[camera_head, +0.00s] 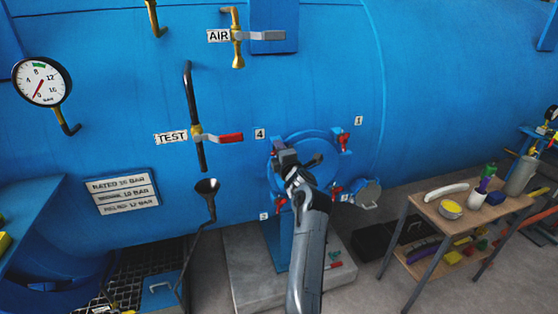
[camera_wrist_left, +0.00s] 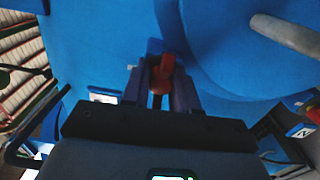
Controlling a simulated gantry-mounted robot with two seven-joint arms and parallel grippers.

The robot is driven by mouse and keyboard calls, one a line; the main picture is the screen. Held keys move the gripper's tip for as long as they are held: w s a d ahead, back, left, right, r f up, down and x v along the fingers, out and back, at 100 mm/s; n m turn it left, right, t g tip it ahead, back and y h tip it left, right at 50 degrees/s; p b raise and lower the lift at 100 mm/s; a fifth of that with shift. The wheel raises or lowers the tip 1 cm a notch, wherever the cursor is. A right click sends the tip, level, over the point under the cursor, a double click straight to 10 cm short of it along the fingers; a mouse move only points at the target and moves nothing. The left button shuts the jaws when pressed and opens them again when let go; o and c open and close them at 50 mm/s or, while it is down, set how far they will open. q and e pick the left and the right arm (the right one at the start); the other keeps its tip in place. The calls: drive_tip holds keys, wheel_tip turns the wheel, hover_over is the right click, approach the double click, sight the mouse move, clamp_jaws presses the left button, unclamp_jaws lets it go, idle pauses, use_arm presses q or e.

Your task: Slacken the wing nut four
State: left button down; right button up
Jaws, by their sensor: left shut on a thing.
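The round blue hatch (camera_head: 318,137) on the autoclave has red wing nuts around its rim, near small number labels. My left gripper (camera_head: 280,147) is at the hatch's upper left, beside the label 4 (camera_head: 260,134). In the left wrist view a red wing nut (camera_wrist_left: 164,68) sits between the two dark fingers, which are shut on it. In the head view my gripper mostly hides this nut. Other red wing nuts show at the upper right (camera_head: 343,141), lower right (camera_head: 337,190) and lower left (camera_head: 281,203). My right gripper is not in view.
A red-handled TEST valve (camera_head: 230,138) and a black funnel (camera_head: 208,187) are left of the hatch. The AIR valve (camera_head: 238,36) is above. A wooden bench (camera_head: 470,212) with several items stands at the right. A grey plinth (camera_head: 243,270) lies below.

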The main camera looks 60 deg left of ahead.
use_arm(q)
drive_tip(key=n+b, duration=0.2)
drive_tip(key=b, duration=0.1)
drive_tip(key=n+b, duration=0.6)
drive_tip(key=shift+f, duration=0.25)
drive_tip(key=n+b, duration=0.2)
drive_tip(key=shift+r+b, duration=0.1)
drive_tip(key=shift+b, duration=0.3)
drive_tip(key=shift+n+b, duration=0.3)
drive_tip(key=shift+n, duration=0.3)
drive_tip(key=shift+r, duration=0.1)
drive_tip(key=c, duration=1)
unclamp_jaws()
drive_tip(key=shift+o, duration=0.2)
drive_tip(key=shift+d, duration=0.1)
